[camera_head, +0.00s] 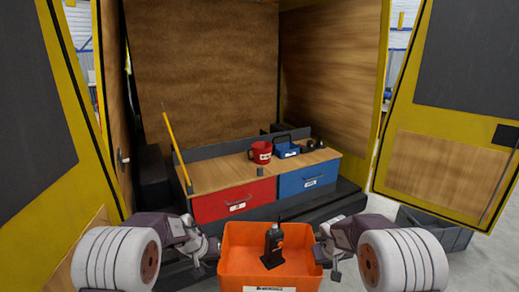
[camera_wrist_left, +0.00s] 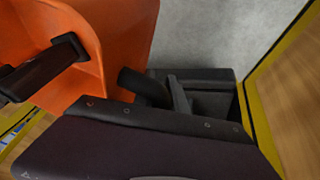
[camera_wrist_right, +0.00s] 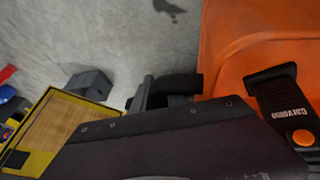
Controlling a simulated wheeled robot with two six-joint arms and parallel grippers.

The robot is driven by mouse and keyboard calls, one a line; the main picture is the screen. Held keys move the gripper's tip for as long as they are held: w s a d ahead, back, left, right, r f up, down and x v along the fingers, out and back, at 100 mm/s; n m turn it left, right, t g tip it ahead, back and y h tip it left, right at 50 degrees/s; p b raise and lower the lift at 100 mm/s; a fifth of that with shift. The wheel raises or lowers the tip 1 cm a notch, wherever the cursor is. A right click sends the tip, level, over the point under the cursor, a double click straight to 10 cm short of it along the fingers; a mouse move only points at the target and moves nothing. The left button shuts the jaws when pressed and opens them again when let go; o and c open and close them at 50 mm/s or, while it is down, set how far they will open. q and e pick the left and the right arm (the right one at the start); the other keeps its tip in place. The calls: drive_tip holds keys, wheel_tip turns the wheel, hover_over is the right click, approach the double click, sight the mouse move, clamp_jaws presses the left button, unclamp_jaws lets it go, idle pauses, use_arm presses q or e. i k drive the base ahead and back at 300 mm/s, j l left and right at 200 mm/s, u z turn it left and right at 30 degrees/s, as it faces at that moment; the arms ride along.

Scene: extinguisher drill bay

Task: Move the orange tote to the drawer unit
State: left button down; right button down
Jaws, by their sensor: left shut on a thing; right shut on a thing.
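The orange tote (camera_head: 238,262) is at the bottom middle of the head view, in front of the drawer unit and apart from it. A black handheld device (camera_head: 272,246) stands inside it. My left gripper (camera_head: 215,254) is shut on the tote's left side, and my right gripper (camera_head: 322,252) is shut on its right side. The tote also shows in the left wrist view (camera_wrist_left: 128,45) and the right wrist view (camera_wrist_right: 250,42). The drawer unit (camera_head: 218,177) has a wooden top, a red drawer (camera_head: 215,203) and a blue drawer (camera_head: 300,183), both closed.
Yellow doors stand open on both sides; a grey crate (camera_head: 436,232) sits on the floor at right.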

sight(216, 174)
drive_tip(key=i+u, duration=0.1)
drive_tip(key=i, duration=1.75)
drive_tip(key=i+u, duration=0.3)
drive_tip(key=i, duration=0.15)
drive_tip(key=i+l+u, duration=0.25)
drive_tip(key=i, duration=0.2)
drive_tip(key=i+l+u, duration=0.15)
drive_tip(key=i+u, duration=0.15)
drive_tip(key=i, duration=0.2)
